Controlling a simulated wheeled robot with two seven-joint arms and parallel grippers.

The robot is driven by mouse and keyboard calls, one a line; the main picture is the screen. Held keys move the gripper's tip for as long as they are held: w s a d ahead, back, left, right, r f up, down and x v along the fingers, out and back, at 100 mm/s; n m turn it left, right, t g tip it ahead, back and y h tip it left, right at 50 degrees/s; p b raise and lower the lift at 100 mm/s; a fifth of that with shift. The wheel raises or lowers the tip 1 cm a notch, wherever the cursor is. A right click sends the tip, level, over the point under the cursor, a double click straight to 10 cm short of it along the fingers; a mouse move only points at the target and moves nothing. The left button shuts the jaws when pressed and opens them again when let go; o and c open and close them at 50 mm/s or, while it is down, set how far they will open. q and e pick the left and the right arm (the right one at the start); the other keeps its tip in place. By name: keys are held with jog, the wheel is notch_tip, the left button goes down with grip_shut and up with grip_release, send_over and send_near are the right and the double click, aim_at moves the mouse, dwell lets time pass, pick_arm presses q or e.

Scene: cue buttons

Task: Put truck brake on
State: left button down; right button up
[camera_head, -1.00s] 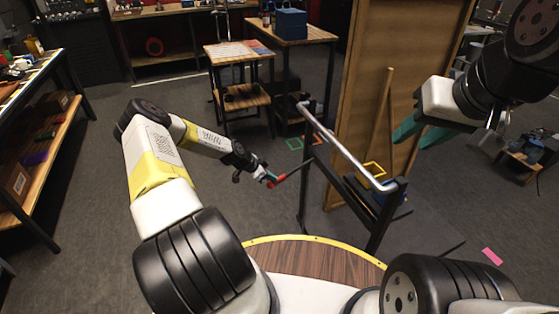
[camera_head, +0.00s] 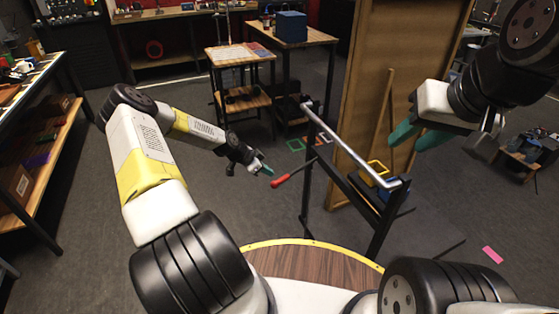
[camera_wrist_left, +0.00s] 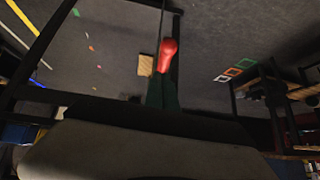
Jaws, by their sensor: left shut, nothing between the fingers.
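The truck has a dark upright frame with a silver push bar (camera_head: 350,148) and stands right of centre in the head view. Its brake lever sticks out left and ends in a red grip (camera_head: 281,183). My left gripper (camera_head: 267,170) is shut and empty, just up and left of the red grip, with a small gap. In the left wrist view the red grip (camera_wrist_left: 167,55) appears just beyond the closed green fingertips (camera_wrist_left: 162,88); contact cannot be told there. My right gripper (camera_head: 418,137) is open and empty, raised to the right of the push bar.
A tall wooden panel (camera_head: 375,60) stands behind the truck. A small table (camera_head: 240,58) and shelving (camera_head: 50,150) stand at the back and left. The floor left of the truck is clear.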

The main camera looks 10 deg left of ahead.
pick_arm(q)
jog(key=a+f+v, duration=0.1)
jog(key=v, duration=0.5)
jog(key=shift+s+a+r, duration=0.25)
jog(key=shift+s+r, duration=0.05)
jog(key=shift+s, duration=0.15)
jog(key=s+d+r+n+y, duration=0.15)
jog(key=s+r, duration=0.35)
jog(key=r, duration=0.5)
jog(key=s+d+r+n+g+y, duration=0.1)
jog(key=s+d+r+y, duration=0.3)
jog(key=r, duration=0.6)
jog(key=s+d+r+n, duration=0.1)
jog(key=s+r+n, duration=0.1)
jog(key=s+r, duration=0.6)
jog(key=s+d+r+n+t+h, duration=0.1)
jog(key=s+d+r+n, duration=0.1)
jog(key=s+r, duration=0.4)
jog(key=s+d+r+n+t, duration=0.1)
jog(key=s+r+n, duration=0.3)
jog(key=s, duration=0.5)
notch_tip(320, 180, up, 3)
jog(key=shift+s+d+f+h, duration=0.25)
jog(key=shift+s+d+h, duration=0.15)
jog(key=shift+d, duration=0.1)
jog(key=shift+d, duration=0.1)
